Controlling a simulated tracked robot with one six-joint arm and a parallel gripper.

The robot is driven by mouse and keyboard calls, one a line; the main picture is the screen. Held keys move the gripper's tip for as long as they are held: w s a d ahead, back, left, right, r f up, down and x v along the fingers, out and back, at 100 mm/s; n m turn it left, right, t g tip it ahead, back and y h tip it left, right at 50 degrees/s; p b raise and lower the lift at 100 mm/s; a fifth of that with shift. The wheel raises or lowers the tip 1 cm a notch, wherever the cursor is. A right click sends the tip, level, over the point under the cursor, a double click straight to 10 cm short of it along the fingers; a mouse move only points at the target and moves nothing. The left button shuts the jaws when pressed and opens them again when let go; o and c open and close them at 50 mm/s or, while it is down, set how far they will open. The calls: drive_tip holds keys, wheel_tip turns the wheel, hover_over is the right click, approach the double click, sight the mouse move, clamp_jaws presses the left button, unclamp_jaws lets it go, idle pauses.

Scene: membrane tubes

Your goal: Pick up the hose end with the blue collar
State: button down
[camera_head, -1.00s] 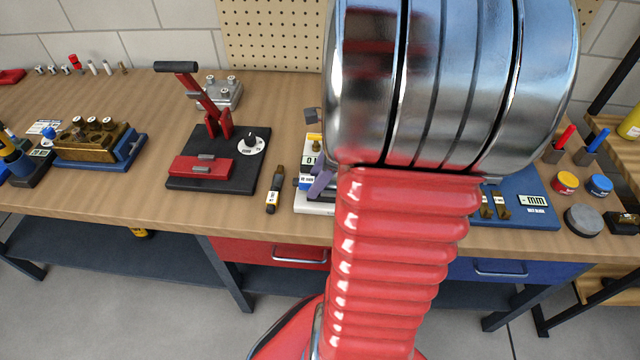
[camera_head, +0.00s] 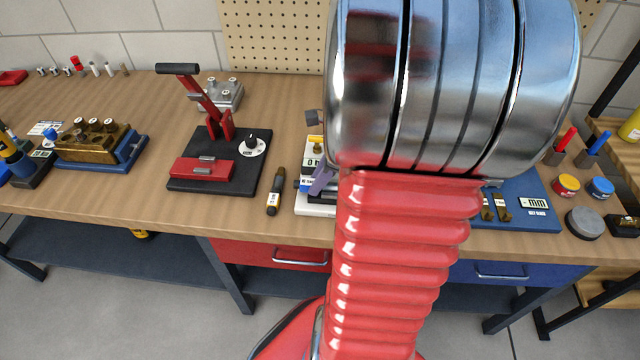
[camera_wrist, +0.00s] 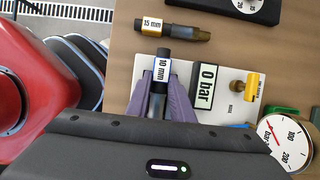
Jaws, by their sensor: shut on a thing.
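The hose end with the blue collar (camera_wrist: 161,67) carries a white "10 mm" label and has a dark tip. Part of the hose end shows in the head view (camera_head: 305,184) next to a purple finger; the rest is hidden behind my arm. I cannot tell whether it is clear of the bench.
A "15 mm" hose end (camera_wrist: 172,29) with a yellow band lies loose nearby. The pressure unit with "0 bar" display (camera_wrist: 206,88) and brass fitting stands right of my fingers. A round gauge (camera_wrist: 284,144) is farther right. A black-based lever press (camera_head: 218,158) stands left.

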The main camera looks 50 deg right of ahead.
wheel_tip(320, 180, up, 10)
idle(0.6)
idle(0.4)
